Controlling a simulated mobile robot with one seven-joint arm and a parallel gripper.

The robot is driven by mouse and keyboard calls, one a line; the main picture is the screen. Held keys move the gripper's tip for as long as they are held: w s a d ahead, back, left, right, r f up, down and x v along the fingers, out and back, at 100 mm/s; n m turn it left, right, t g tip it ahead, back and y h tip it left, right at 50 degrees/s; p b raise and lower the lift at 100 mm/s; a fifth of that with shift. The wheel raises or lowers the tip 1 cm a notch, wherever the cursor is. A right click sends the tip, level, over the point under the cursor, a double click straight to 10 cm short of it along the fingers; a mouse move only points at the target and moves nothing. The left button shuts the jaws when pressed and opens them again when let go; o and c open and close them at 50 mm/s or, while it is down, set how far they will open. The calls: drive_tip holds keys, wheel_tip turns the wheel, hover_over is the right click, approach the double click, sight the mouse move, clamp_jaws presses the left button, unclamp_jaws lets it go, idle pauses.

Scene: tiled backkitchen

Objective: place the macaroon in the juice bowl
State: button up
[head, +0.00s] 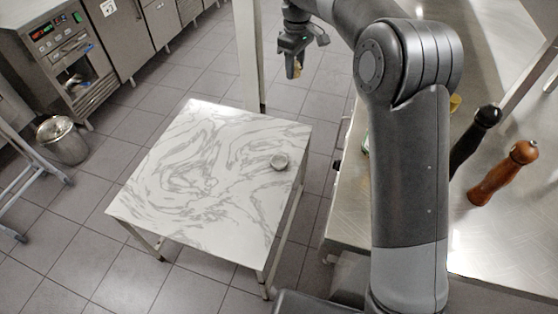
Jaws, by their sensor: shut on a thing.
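My gripper (293,70) is at the top centre of the head view, pointing down beyond the far right corner of the marble-topped table. It is shut on a small tan thing, taken to be the macaroon (298,69), mostly hidden by the fingers.
The marble-topped table (190,170) is otherwise clear. A steel counter (510,230) on the right holds a black mill (474,140) and a brown mill (504,172). A pale post (248,55) stands behind the table. A lidded bin (62,140) is at left.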

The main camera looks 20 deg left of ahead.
drive_tip(key=s+a+n, duration=0.1)
drive_tip(key=a, duration=0.3)
hover_over(281, 162)
drive_tip(key=s, duration=0.2)
drive_tip(key=f, duration=3.9)
drive_tip(key=shift+w+f, duration=0.1)
drive_tip(key=shift+w, duration=0.15)
wheel_tip(281, 162, down, 4)
drive_tip(key=shift+s+d+r, duration=0.15)
drive_tip(key=shift+s+d+f, duration=0.1)
drive_tip(key=shift+d+f, duration=0.05)
drive_tip(key=shift+f, duration=0.4)
drive_tip(key=o, duration=0.7)
drive_tip(key=shift+c, duration=0.2)
drive_tip(key=shift+o, duration=1.2)
drive_tip(key=shift+r, duration=0.15)
drive_tip(key=shift+o, duration=0.3)
wheel_tip(281, 162, up, 13)
drive_tip(key=shift+w+a, duration=0.2)
drive_tip(key=shift+w, duration=0.05)
